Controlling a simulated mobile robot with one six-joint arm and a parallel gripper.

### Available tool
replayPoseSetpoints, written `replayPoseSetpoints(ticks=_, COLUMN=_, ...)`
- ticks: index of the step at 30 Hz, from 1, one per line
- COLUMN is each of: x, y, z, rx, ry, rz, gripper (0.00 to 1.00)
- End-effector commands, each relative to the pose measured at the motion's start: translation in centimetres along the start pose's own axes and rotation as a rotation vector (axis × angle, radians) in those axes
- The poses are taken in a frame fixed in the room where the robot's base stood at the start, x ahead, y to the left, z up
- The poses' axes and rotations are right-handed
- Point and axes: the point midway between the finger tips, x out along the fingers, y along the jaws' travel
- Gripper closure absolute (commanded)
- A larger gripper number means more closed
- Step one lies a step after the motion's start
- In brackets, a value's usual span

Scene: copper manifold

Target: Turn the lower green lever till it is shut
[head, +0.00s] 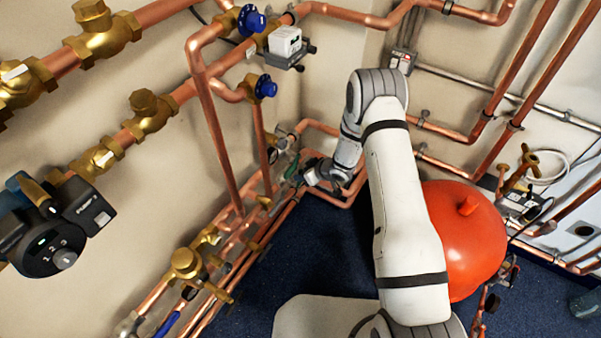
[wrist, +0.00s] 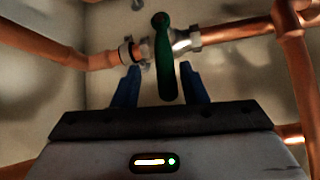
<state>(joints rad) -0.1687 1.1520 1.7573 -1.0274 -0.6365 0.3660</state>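A green lever (wrist: 166,70) sits on a silver valve (wrist: 182,42) in a copper pipe. In the wrist view it points from the valve toward my gripper. My gripper (wrist: 161,68) is open, with its two blue fingers on either side of the lever and a visible gap on each side. In the head view the green lever (head: 292,167) is small, low near the wall corner, beside the end of my arm. My gripper's fingers are too small to make out there. I see no second green lever clearly.
Copper pipes (head: 240,215) run along the left wall and around the corner. In the wrist view, a pipe (wrist: 240,32) runs right from the valve. A red tank (head: 465,245) stands right of my arm. Dark blue floor (head: 325,250) is open between the pipes and my arm.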

Motion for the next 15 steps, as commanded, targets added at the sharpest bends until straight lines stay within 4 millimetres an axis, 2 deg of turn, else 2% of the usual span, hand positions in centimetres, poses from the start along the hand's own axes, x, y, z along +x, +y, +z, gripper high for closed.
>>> replayPoseSetpoints(ticks=3, x=-2.4, y=0.2, z=-0.2, rx=0.002, ry=0.001, rz=0.003, gripper=0.61)
replayPoseSetpoints(ticks=7, x=-4.4, y=0.3, z=-0.3, rx=0.002, ry=0.002, rz=0.003, gripper=0.61)
replayPoseSetpoints(ticks=11, x=-5.5, y=0.2, z=-0.2, rx=0.001, ry=0.002, rz=0.002, gripper=0.61)
replayPoseSetpoints(ticks=15, x=-5.8, y=0.2, z=-0.2, rx=0.0, ry=0.002, rz=0.002, gripper=0.61)
